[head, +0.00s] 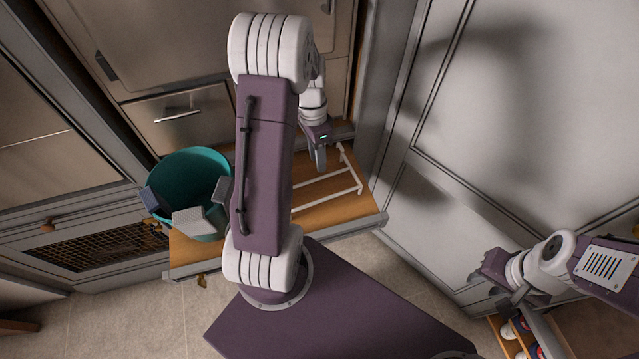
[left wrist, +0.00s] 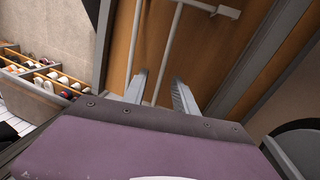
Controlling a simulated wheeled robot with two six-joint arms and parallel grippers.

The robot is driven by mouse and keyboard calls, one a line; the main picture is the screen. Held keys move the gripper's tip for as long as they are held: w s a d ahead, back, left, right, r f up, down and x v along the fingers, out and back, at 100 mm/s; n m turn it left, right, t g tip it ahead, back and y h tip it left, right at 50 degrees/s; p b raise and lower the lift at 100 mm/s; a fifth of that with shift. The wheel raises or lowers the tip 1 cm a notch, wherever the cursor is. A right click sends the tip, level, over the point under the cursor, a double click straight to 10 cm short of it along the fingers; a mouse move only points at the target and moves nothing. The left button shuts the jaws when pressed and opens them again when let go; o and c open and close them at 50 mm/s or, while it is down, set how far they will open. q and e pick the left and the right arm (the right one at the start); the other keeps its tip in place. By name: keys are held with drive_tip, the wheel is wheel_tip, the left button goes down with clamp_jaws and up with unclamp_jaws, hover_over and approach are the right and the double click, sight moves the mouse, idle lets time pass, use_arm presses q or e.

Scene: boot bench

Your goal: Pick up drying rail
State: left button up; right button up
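The drying rail is a white frame of thin bars (head: 330,199) on the wooden bench top, partly hidden behind my left arm in the head view. In the left wrist view, a white bar of the drying rail (left wrist: 167,50) runs down between the two fingers of my left gripper (left wrist: 160,93). The fingers stand apart, and I cannot tell whether they touch the bar. In the head view my left gripper (head: 319,158) points down at the rail's far part. My right gripper (head: 493,281) is at the lower right, away from the bench; its finger opening is unclear.
A teal bucket (head: 187,174) with grey block-like items stands at the bench's (head: 352,218) left end. Cabinets rise behind, and a tall pale door (head: 530,130) stands at right. A rack with shoes (left wrist: 45,85) shows in the left wrist view.

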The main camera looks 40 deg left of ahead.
sight(315, 180)
use_arm(q)
drive_tip(key=f, duration=0.4)
drive_tip(key=shift+s+a, duration=0.1)
drive_tip(key=shift+s, duration=0.2)
drive_tip(key=shift+f, duration=0.4)
drive_tip(key=f, duration=0.2)
drive_tip(key=s+f+b, duration=0.1)
drive_tip(key=f, duration=0.1)
drive_tip(key=shift+d+f, duration=0.2)
drive_tip(key=shift+f, duration=0.15)
clamp_jaws()
idle(0.5)
